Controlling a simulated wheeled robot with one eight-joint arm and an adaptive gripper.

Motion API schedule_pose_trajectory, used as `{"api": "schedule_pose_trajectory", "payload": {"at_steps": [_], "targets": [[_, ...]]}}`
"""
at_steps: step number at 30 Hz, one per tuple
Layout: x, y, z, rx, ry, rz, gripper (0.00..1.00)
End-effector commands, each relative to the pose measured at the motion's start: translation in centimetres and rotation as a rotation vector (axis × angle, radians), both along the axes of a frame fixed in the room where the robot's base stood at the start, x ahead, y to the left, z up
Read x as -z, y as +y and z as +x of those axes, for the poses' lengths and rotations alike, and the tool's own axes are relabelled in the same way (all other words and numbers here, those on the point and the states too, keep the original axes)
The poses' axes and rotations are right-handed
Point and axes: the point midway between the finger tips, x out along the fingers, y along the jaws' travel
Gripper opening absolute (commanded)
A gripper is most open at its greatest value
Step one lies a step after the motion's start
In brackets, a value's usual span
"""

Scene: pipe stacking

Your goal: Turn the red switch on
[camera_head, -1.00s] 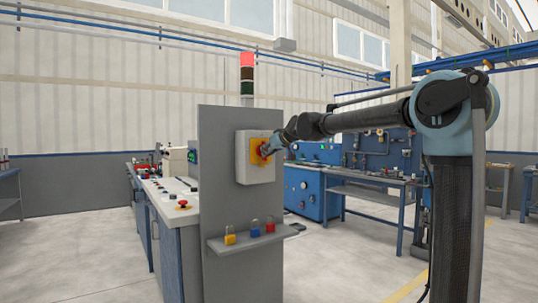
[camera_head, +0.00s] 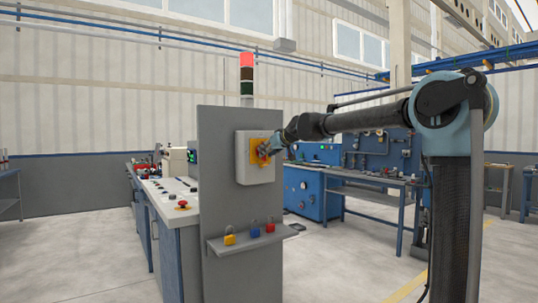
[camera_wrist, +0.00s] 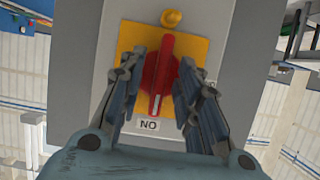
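The red switch (camera_wrist: 160,75) is a long handle on a yellow plate (camera_wrist: 195,50), set on a grey box. In the wrist view it runs nearly upright, slightly tilted, with the white mark at its lower end towards a label (camera_wrist: 148,125) that shows as "NO", which is "ON" upside down. My gripper (camera_wrist: 164,58) has one finger on each side of the handle, with narrow gaps of yellow plate showing. In the head view my gripper (camera_head: 266,151) is at the switch's front and hides most of it; the yellow plate (camera_head: 254,144) shows behind.
The switch box (camera_head: 254,172) hangs on a grey panel (camera_head: 228,200). Below it, a shelf (camera_head: 240,245) carries several coloured padlocks. A workbench with a red button stands left of the panel. A round yellow piece (camera_wrist: 171,18) sits at the plate's edge.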

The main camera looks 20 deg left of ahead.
Motion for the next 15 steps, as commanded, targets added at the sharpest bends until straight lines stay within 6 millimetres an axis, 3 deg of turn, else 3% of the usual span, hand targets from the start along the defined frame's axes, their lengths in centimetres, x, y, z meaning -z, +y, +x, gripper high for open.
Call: {"api": "schedule_pose_trajectory", "payload": {"at_steps": [7,15], "targets": [[-0.6,-1.1,-0.9,0.000,0.001,0.000,0.31],[-2.2,-4.2,-3.5,0.000,0.001,0.000,0.31]]}}
